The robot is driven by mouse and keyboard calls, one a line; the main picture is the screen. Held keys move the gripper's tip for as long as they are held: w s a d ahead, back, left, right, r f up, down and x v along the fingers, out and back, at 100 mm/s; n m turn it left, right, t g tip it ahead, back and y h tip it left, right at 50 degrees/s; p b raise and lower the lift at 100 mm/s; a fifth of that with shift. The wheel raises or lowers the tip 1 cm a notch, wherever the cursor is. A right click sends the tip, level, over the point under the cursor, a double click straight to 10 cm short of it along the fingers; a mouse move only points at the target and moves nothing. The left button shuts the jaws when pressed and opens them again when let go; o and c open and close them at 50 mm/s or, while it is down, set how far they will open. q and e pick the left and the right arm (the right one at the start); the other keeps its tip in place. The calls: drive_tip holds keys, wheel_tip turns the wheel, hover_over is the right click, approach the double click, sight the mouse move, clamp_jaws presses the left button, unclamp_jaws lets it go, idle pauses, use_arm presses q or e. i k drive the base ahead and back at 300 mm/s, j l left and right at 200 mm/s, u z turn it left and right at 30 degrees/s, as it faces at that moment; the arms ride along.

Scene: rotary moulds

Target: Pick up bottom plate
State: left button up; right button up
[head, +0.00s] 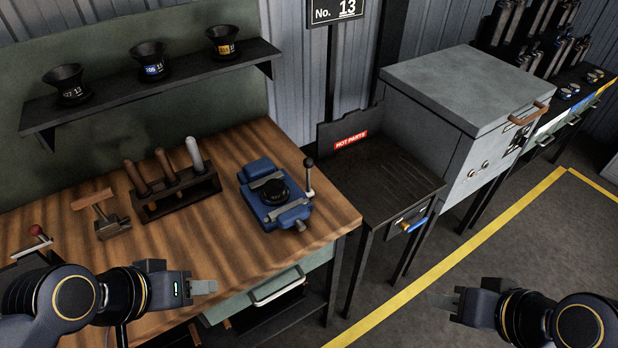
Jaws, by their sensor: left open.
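I cannot single out a bottom plate in the head view. A blue fixture (258,216) with a round black piece (275,191) in its middle sits on the wooden workbench (150,243), with a black-knobbed lever at its right side. My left gripper (203,287) is open and empty over the bench's front edge, to the left of and nearer than the blue fixture. My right gripper (452,304) is over the floor at the lower right, apart from everything. Its fingers are dark and small, and their gap is unclear.
A wooden mallet (103,223) and a tool rack (179,196) stand on the bench. A shelf (130,92) holds three black cups. Right of the bench are a dark hot-parts table (372,172) and a grey oven (455,82). The floor at the lower right is clear.

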sight(274, 192)
drive_tip(key=i+l+u, duration=0.65)
drive_tip(key=i+l, duration=0.05)
drive_tip(key=l, duration=0.1)
